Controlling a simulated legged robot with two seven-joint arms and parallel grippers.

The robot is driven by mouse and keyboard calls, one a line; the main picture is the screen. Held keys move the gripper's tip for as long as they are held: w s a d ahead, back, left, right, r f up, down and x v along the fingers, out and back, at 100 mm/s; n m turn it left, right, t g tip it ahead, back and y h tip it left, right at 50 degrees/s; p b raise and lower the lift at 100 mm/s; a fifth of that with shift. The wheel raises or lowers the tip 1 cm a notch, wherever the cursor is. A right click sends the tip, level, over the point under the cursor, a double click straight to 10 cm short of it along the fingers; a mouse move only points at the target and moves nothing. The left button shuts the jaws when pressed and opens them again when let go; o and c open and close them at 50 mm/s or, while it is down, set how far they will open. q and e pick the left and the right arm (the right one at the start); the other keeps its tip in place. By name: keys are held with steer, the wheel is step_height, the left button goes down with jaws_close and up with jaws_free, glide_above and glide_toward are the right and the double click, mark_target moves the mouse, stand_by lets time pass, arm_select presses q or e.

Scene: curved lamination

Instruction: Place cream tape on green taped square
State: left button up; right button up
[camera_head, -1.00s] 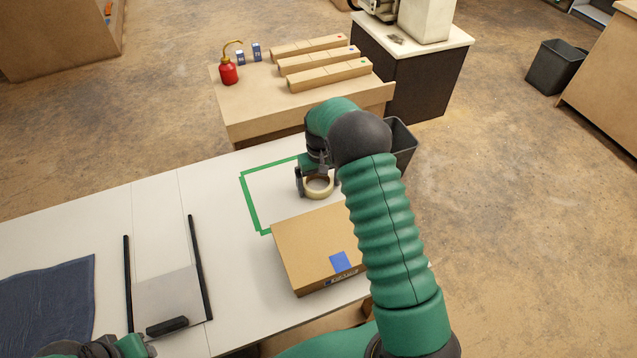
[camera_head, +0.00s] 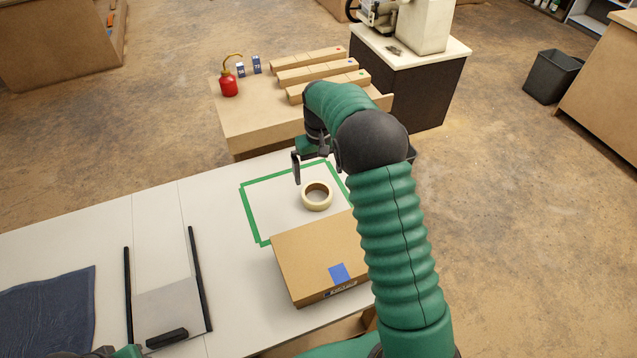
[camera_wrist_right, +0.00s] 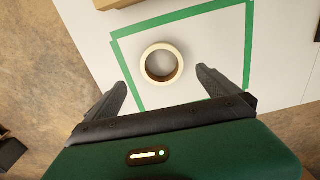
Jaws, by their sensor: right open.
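The cream tape (camera_head: 317,206) is a ring lying flat on the white table, inside the outline of the green taped square (camera_head: 249,215). In the right wrist view the tape (camera_wrist_right: 163,81) lies between and beyond the fingertips, with green strips (camera_wrist_right: 124,67) around it. My right gripper (camera_head: 317,172) is open and empty, raised above and behind the tape, apart from it; its fingers also show in the right wrist view (camera_wrist_right: 161,82). Part of the square is hidden by the cardboard box and my right arm. Of my left arm only a sliver shows at the bottom left; its gripper cannot be made out.
A cardboard box (camera_head: 315,260) with a blue label stands against the square's near side. A black-railed fixture (camera_head: 168,300) and a dark blue cloth (camera_head: 45,308) lie to the left. A wooden table (camera_head: 252,124) with wooden pieces and a red oil can (camera_head: 229,87) stands behind.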

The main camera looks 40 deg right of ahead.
steer(key=s+a+n+t, duration=0.1)
steer(key=s+a, duration=0.5)
steer(key=s+a+n+t, duration=0.1)
steer(key=s+a, duration=0.5)
steer(key=s, duration=0.1)
steer(key=s+a+n, duration=0.1)
steer(key=s+a, duration=0.5)
steer(key=s, duration=0.1)
steer(key=shift+s+a+r+t, duration=0.1)
steer(key=shift+s+a+t, duration=0.05)
steer(key=shift+a+t, duration=0.2)
steer(key=shift+d+f, duration=0.2)
steer(key=shift+d, duration=0.2)
steer(key=shift+a, duration=0.25)
